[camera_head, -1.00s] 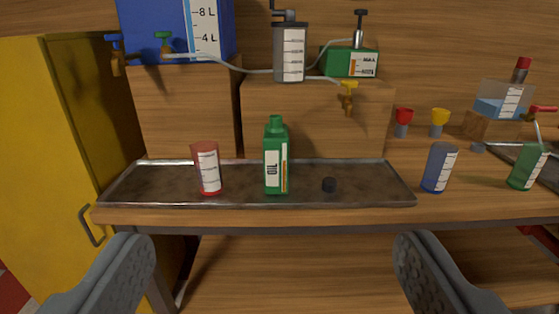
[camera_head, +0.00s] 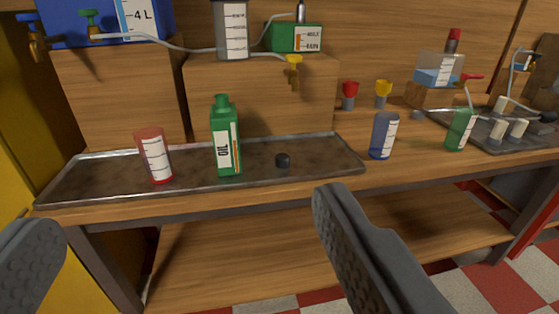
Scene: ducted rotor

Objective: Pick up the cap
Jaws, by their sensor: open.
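The cap (camera_head: 283,160) is a small black round piece. It lies on the metal tray (camera_head: 330,148), to the right of the green oil bottle (camera_head: 226,140). My gripper (camera_head: 178,215) is open and empty, with its two grey fingers wide apart at the bottom of the view. It is in front of the bench, well short of the cap. The cap shows between the fingers, nearer the right finger in the picture, and nothing hides it.
A red beaker (camera_head: 154,156) stands on the tray left of the bottle. A blue beaker (camera_head: 383,136) and a green beaker (camera_head: 461,130) stand to the right. A wooden box (camera_head: 240,100) with a yellow tap (camera_head: 293,66) rises behind the tray. The tray around the cap is clear.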

